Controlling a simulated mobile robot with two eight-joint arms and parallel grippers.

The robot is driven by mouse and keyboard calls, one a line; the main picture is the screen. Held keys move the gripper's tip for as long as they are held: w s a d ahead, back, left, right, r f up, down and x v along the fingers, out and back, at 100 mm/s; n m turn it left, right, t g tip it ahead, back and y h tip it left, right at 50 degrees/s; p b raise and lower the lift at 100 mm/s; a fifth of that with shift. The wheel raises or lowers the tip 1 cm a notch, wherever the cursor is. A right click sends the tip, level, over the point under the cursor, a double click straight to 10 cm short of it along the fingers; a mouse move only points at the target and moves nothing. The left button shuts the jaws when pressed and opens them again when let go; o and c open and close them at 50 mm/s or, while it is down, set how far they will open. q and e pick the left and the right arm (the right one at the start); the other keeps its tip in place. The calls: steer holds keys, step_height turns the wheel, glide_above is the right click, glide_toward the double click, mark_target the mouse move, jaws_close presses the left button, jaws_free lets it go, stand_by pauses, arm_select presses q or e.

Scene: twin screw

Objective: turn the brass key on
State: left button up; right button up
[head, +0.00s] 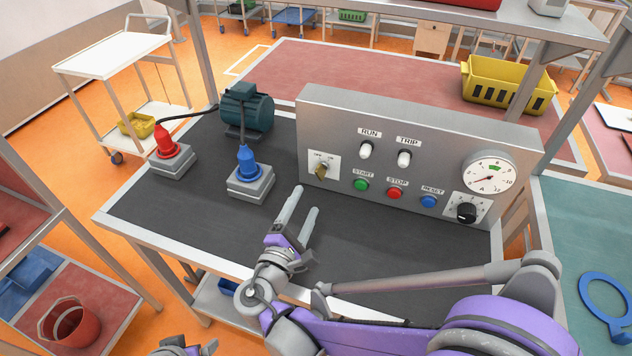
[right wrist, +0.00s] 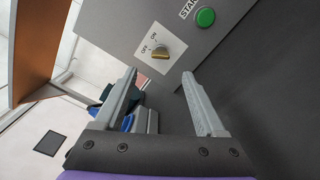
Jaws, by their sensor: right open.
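The brass key (head: 321,173) sits in a white plate marked OFF and ON at the left end of the grey panel. It also shows in the right wrist view (right wrist: 161,53), where its bow seems turned toward the OFF mark. My right gripper (head: 306,200) is open and empty, in front of the panel and below the key, over the dark bench top. In the right wrist view its two fingertips (right wrist: 159,74) stand apart with the key beyond the gap, not touching it. Only a bit of my left arm shows at the bottom edge; its fingers are out of sight.
The grey panel (head: 440,142) also has a green START button (head: 361,184), a red STOP button (head: 394,193), a blue RESET button (head: 428,201), a black knob (head: 466,212) and a gauge (head: 489,178). Blue (head: 247,163) and red (head: 165,142) plugs stand in sockets at left.

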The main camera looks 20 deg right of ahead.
mark_target(319, 177)
steer(key=p+x, duration=0.1)
steer(key=x, duration=0.9)
steer(key=shift+w+d, duration=0.1)
steer(key=shift+d, duration=0.1)
jaws_close()
